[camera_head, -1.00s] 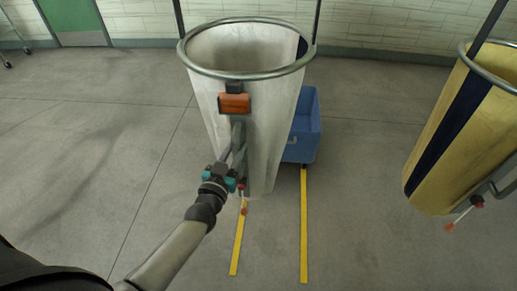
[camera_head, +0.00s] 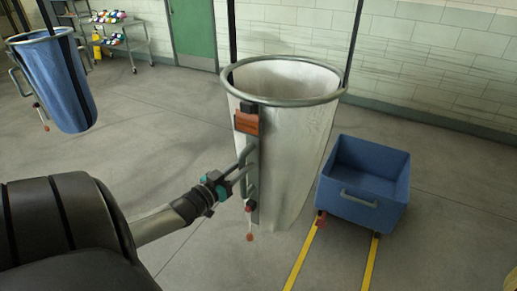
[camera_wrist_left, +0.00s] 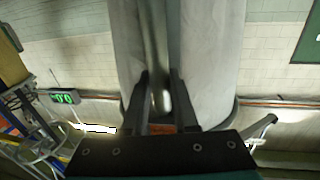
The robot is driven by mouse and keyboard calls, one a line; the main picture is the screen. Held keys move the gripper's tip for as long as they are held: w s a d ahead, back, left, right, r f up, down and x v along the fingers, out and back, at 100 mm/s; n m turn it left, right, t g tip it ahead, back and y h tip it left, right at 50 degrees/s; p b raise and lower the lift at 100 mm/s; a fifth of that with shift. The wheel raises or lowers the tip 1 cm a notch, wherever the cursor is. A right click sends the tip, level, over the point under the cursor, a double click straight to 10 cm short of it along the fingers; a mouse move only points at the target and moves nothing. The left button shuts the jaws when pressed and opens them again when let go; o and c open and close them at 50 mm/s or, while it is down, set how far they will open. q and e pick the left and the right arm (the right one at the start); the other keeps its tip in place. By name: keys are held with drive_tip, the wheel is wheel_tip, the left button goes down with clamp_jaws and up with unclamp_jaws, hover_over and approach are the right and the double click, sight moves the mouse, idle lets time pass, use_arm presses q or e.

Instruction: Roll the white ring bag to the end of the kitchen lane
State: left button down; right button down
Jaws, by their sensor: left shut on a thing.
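The white ring bag (camera_head: 290,150) hangs upright and open-topped from a grey metal ring in the head view's middle. An orange-brown block (camera_head: 247,121) sits below its rim, above a grey bar handle (camera_head: 251,160). My left gripper (camera_head: 243,170) reaches in from the left and is shut on this handle. In the left wrist view its two dark fingers (camera_wrist_left: 160,92) flank the grey bar, with white cloth (camera_wrist_left: 205,60) behind. A red-tipped lever (camera_head: 249,222) hangs below the handle. My right gripper is not in view.
A blue wheeled bin (camera_head: 362,183) stands right of the bag, above two yellow floor lines (camera_head: 303,255). A blue ring bag (camera_head: 62,92) hangs at left. A trolley (camera_head: 118,42) and green door (camera_head: 192,32) are behind. Floor between the two bags is clear.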

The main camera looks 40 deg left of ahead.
use_arm(q)
drive_tip(key=shift+s+a, duration=0.15)
drive_tip(key=shift+a, duration=0.4)
